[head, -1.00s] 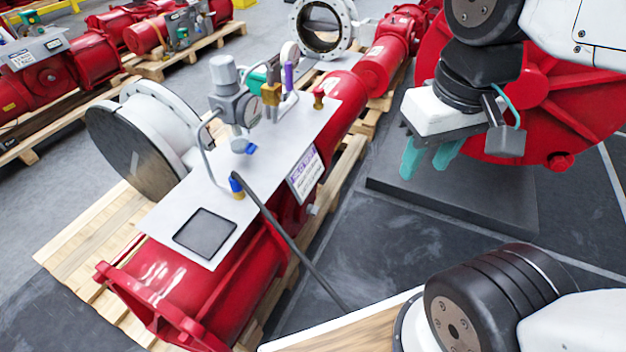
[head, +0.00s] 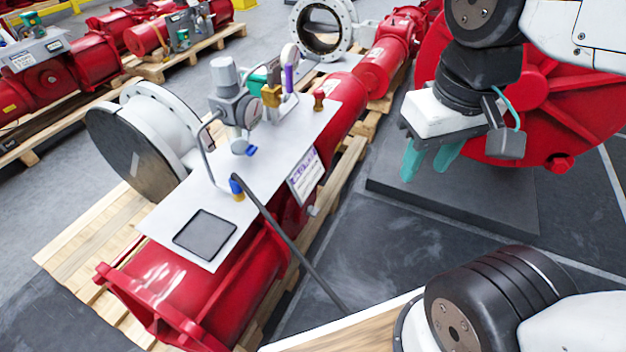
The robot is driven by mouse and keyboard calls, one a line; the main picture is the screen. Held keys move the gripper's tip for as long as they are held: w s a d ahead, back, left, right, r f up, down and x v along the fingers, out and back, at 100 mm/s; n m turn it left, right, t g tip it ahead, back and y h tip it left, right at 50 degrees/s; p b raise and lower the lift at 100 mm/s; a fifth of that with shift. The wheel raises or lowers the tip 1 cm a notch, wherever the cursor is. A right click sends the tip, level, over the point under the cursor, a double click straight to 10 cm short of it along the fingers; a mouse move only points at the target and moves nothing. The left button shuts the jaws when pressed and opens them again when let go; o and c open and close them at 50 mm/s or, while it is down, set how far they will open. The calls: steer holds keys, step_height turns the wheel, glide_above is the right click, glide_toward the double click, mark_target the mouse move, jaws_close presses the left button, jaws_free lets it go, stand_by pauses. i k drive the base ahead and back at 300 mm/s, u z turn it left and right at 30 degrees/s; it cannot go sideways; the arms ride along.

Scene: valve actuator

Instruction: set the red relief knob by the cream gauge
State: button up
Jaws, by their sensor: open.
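On the light grey panel (head: 190,205) of the near red actuator, a small brownish-red knob with a brass base (head: 319,101) stands near the far right edge. A round pale gauge (head: 247,111) faces right on the grey regulator at the panel's left side. A second pale disc (head: 289,54) shows farther back; I cannot tell which of the two is the cream gauge. My gripper (head: 429,162) hangs to the right of the panel, fingers down, open and empty, well apart from the knob. The knob's marking is too small to read.
A purple-handled valve (head: 289,78), brass block (head: 271,96) and bent tubes crowd the panel between gauge and knob. A black hose (head: 290,245) runs down from the panel. A large red wheel-like body (head: 560,110) stands behind my gripper. Dark floor (head: 380,240) lies between.

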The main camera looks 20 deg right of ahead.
mark_target(318, 93)
steer(key=z, duration=2.05)
steer(key=i, duration=1.2)
steer(key=u, duration=2.55)
